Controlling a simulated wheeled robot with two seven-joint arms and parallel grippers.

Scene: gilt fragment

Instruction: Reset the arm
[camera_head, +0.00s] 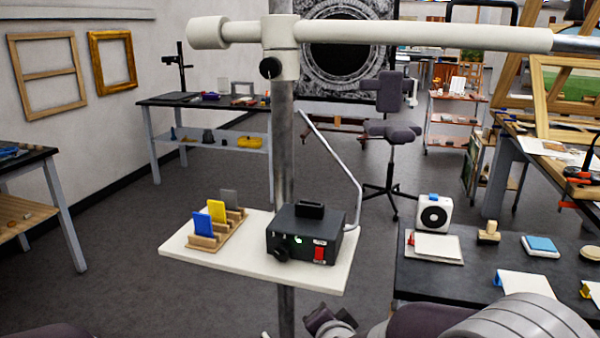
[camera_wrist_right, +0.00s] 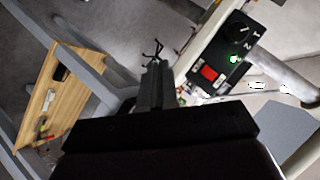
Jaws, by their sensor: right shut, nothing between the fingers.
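My right gripper (camera_wrist_right: 156,85) is shut and empty in the right wrist view, its dark fingers together. In the head view my right arm comes in at the bottom right, with its dark wrist end low, below the white shelf (camera_head: 190,252). A black control box (camera_head: 305,233) with a red switch stands on that shelf. The box also shows in the wrist view (camera_wrist_right: 215,50), with a lit green light, beyond and to the right of the fingers. My left gripper is out of view; only a bit of my left arm shows at the bottom left.
A wooden rack (camera_head: 222,232) with blue, yellow and grey plates stands on the shelf beside the box. A metal pole (camera_head: 283,130) carries the shelf and a white crossbar (camera_head: 430,34). A dark table (camera_head: 450,270) with small items stands at right. Open floor lies left.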

